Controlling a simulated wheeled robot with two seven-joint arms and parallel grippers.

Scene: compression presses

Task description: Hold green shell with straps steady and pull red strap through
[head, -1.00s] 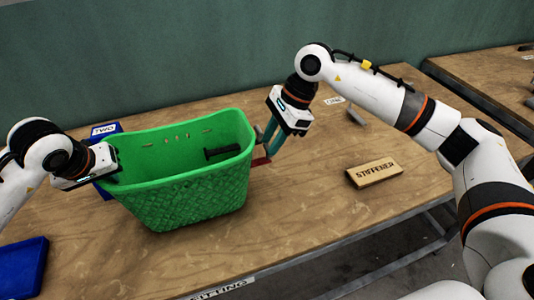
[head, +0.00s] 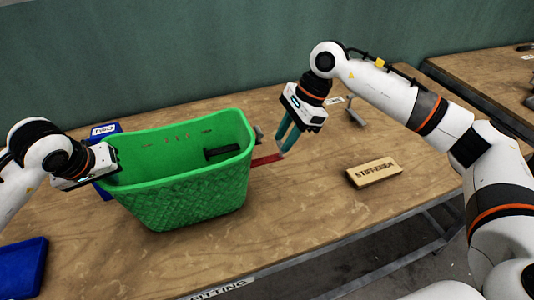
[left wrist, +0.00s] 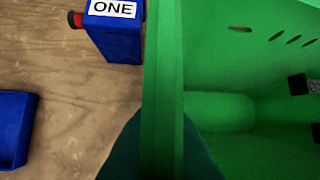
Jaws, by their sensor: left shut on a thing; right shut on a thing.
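The green shell (head: 190,199) is an open basket standing upright on the table, with slots in its far wall and a dark piece (head: 222,153) inside. My left gripper (head: 99,174) is shut on the shell's left rim, which also shows between its fingers in the left wrist view (left wrist: 163,80). The red strap (head: 266,160) sticks out from the shell's right side, low and close to the table. My right gripper (head: 283,153) is shut on its free end. The strap's path inside the shell is hidden.
A wooden block marked STIFFENER (head: 374,173) lies on the right of the table. A blue bin (head: 106,130) stands behind the shell, and another blue bin (head: 22,267) is at front left. The table's front right is mostly clear.

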